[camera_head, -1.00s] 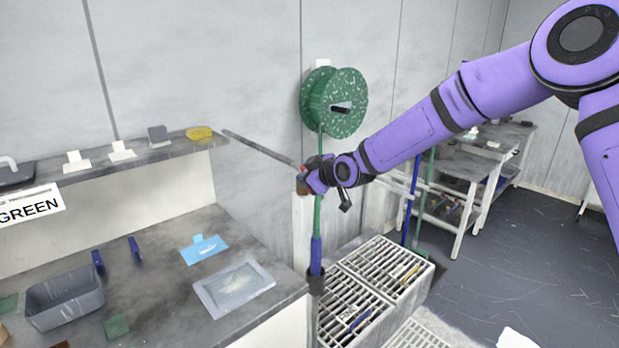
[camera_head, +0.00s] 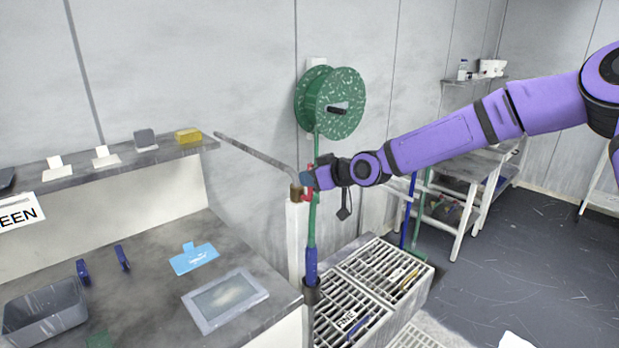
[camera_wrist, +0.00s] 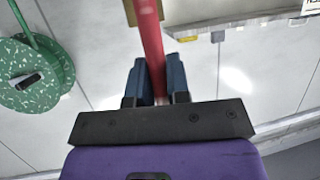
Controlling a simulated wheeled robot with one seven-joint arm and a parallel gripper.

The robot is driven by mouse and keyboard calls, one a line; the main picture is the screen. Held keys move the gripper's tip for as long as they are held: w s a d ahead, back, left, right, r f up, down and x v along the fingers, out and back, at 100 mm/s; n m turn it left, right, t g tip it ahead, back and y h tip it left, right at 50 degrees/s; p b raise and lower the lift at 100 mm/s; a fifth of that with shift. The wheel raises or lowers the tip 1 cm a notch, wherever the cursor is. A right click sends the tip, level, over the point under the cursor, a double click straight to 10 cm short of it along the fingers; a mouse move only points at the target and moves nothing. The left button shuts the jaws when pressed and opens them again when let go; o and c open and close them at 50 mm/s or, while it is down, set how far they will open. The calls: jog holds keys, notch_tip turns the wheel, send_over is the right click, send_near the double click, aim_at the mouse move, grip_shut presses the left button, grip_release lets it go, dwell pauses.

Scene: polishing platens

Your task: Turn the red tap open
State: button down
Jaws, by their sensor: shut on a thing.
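The red tap lever (camera_wrist: 151,45) runs between the two blue fingers of my gripper (camera_wrist: 155,80) in the wrist view. My gripper is shut on it. In the head view my gripper (camera_head: 306,181) is at the tap at the top of a white post, and a bit of the red lever (camera_head: 310,200) shows beside it. The brass tap body (camera_head: 296,192) sits on the post, with a grey pipe (camera_head: 255,152) reaching up and left from it. My gripper partly hides the tap and lever.
A green speckled reel (camera_head: 335,104) hangs on the wall above the tap, with a green hose running down close by. A grated basin (camera_head: 372,285) stands below right. A bench (camera_head: 150,280) with a grey tub (camera_head: 45,310) is at left.

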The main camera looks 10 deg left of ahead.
jog(key=c, duration=1.1)
grip_release()
jog(key=v, duration=1)
jog(key=shift+d+r, duration=0.15)
jog(key=shift+d, duration=0.15)
jog(key=shift+s, duration=0.1)
jog(key=shift+s, duration=0.1)
